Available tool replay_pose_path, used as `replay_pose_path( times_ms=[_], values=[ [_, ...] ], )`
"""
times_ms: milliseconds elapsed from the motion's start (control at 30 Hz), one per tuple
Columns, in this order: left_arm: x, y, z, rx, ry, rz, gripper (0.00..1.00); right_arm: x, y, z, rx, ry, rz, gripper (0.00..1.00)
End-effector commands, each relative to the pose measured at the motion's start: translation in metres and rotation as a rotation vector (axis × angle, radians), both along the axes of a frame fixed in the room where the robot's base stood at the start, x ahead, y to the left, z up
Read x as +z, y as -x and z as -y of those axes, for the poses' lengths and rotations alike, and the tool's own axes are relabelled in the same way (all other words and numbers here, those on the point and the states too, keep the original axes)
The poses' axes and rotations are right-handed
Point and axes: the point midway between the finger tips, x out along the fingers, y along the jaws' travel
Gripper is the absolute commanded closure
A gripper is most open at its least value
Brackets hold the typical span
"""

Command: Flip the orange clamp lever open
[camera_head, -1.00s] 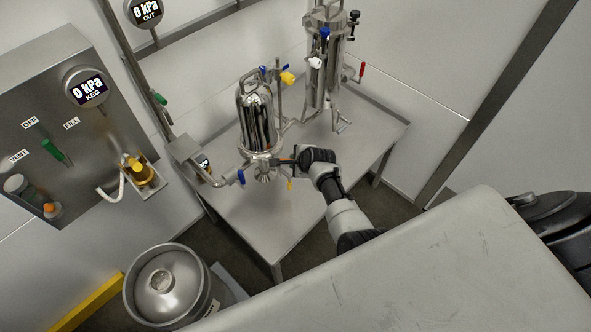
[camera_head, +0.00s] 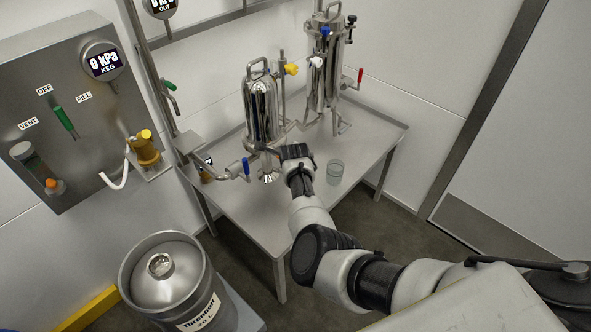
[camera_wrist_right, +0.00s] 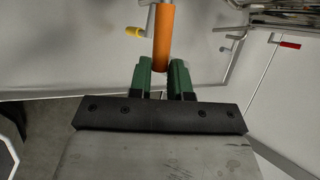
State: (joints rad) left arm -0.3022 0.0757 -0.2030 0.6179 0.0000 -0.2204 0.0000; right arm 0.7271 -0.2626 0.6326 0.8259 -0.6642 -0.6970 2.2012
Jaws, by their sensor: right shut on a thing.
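The orange clamp lever (camera_wrist_right: 163,38) stands upright in the right wrist view, its lower end between the green fingers of my right gripper (camera_wrist_right: 160,80). My right gripper is shut on it. In the head view my right gripper (camera_head: 281,153) is at the base of the nearer shiny steel tank (camera_head: 262,108), reaching in from the right. The lever is largely hidden by the gripper there. My left gripper is not in view.
A second steel tank (camera_head: 325,75) stands farther back on the steel table (camera_head: 260,220). A blue-handled valve (camera_head: 245,167) sticks out at left. A keg (camera_head: 170,275) stands on the floor.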

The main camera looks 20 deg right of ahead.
Motion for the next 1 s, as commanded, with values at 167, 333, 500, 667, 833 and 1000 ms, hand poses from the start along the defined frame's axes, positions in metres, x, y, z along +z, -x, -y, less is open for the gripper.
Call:
replay_pose_path(
  times_ms=[167, 333, 500, 667, 833, 1000],
  values=[
    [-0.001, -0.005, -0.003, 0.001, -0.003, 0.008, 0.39, -0.002, 0.0, -0.002, -0.006, -0.003, -0.007, 1.0],
    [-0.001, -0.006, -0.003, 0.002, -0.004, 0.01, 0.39, -0.002, 0.001, -0.002, -0.005, -0.003, -0.007, 1.0],
    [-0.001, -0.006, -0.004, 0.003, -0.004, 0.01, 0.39, -0.002, 0.001, -0.001, -0.004, -0.003, -0.006, 0.68],
    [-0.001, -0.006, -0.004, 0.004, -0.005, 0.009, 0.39, -0.001, 0.0, -0.001, -0.005, -0.002, -0.003, 0.56],
    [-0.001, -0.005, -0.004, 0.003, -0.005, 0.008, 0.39, -0.001, 0.0, 0.0, -0.005, -0.001, -0.003, 0.56],
    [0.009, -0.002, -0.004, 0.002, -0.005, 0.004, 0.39, 0.002, 0.004, 0.002, 0.013, 0.001, -0.003, 0.56]
  ],
)
